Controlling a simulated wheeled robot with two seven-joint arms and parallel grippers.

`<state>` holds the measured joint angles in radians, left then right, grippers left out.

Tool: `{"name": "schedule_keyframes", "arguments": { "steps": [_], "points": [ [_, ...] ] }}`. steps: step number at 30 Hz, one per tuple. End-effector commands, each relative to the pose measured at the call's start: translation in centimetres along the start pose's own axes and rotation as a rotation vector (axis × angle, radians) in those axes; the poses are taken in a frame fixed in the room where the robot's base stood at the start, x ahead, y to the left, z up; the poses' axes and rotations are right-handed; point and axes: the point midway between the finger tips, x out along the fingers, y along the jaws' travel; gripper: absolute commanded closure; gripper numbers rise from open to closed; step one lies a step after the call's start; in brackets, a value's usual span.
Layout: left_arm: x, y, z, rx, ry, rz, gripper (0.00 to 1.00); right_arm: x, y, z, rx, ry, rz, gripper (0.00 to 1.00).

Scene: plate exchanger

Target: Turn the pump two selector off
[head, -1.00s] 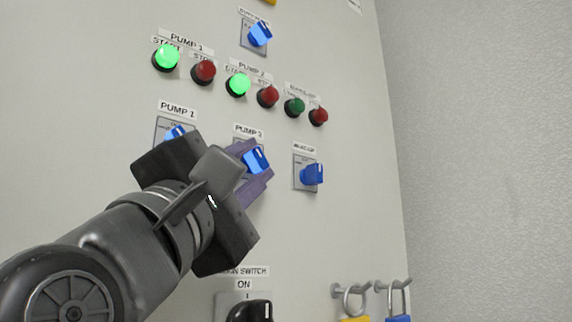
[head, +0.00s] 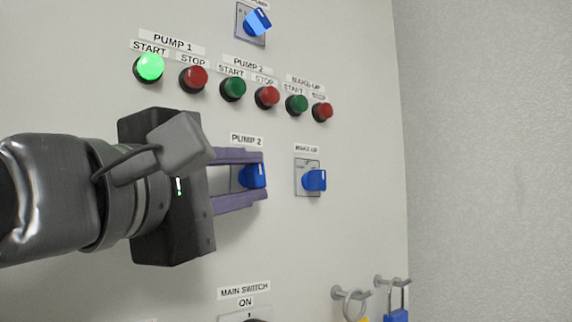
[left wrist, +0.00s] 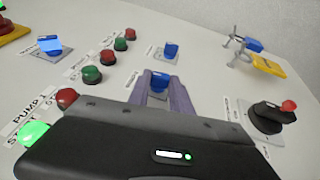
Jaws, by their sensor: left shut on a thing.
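The pump two selector (head: 252,176) is a blue knob under the PUMP 2 label on the pale panel. It also shows between the fingers in the left wrist view (left wrist: 160,80). My left gripper (head: 254,179) reaches in from the left, its purple fingers shut on the knob, one above and one below. In the head view, the knob's handle lies about level. The pump two start button (head: 232,89) is dark green and unlit; its stop button (head: 267,97) is dark red. My right gripper is in neither view.
The blue make-up selector (head: 315,180) stands just right of the fingers. Another blue selector (head: 257,22) sits above. The pump one start button (head: 149,68) glows green. The black main switch (left wrist: 272,114) and a blue padlock (head: 397,315) are lower on the panel.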

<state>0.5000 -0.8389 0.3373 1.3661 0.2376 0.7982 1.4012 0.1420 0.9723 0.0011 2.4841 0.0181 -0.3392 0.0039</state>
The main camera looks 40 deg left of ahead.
Motion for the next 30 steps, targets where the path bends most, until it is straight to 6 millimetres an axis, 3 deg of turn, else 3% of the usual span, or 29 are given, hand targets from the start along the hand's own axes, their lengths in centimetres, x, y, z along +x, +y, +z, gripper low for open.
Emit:
{"name": "schedule_keyframes", "arguments": {
  "steps": [7,8,15,25,30],
  "points": [
    [0.0,-0.1,0.0,0.0,0.001,-0.001,1.0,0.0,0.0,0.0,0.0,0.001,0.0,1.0],
    [0.0,-0.1,0.0,0.0,0.001,-0.001,0.73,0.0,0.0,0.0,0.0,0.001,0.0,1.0],
    [0.0,-0.1,0.0,0.0,0.001,0.0,0.53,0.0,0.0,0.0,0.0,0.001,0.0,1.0],
    [-0.3,-0.1,0.0,0.0,0.001,0.002,0.53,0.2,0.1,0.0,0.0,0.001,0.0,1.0],
    [-2.1,-0.2,0.0,0.0,0.001,0.004,0.53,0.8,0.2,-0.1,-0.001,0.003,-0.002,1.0]
  ]
}}
